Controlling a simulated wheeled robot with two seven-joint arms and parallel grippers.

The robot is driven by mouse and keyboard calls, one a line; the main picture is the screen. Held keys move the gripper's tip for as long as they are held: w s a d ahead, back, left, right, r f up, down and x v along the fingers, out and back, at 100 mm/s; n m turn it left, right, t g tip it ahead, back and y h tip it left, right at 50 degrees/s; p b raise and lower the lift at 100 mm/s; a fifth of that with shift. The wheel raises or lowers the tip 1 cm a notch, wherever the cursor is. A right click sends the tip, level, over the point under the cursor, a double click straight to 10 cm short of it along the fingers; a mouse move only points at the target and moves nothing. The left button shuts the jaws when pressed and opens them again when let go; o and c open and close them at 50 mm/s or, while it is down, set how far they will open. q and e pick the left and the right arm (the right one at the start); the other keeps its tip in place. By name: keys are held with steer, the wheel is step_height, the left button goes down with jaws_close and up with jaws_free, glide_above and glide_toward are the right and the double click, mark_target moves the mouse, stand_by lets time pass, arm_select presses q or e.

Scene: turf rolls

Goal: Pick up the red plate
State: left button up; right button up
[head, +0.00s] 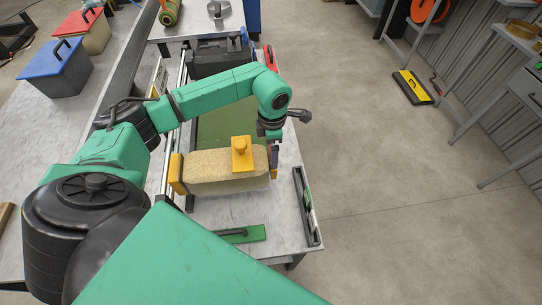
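A small red piece (269,58) that looks like the red plate lies at the far right edge of the work table, beside a dark box. It is small here and partly hidden behind my arm. My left arm reaches over the table, with its wrist pointing down at the right end of the tan roll. My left gripper (273,153) is beside that end, short of the red piece; its fingers are too small and covered to tell whether they are open. My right gripper is not in view.
A tan roll (215,178) lies across the table with a yellow knobbed piece (241,160) on it. A green handled plate (252,233) lies in front. Blue-lidded (52,60) and red-lidded (80,20) boxes stand left. The floor at right is mostly clear.

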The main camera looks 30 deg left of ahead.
arm_select(q)
steer(key=shift+c, duration=1.2)
steer(key=shift+w, duration=0.1)
jaws_close()
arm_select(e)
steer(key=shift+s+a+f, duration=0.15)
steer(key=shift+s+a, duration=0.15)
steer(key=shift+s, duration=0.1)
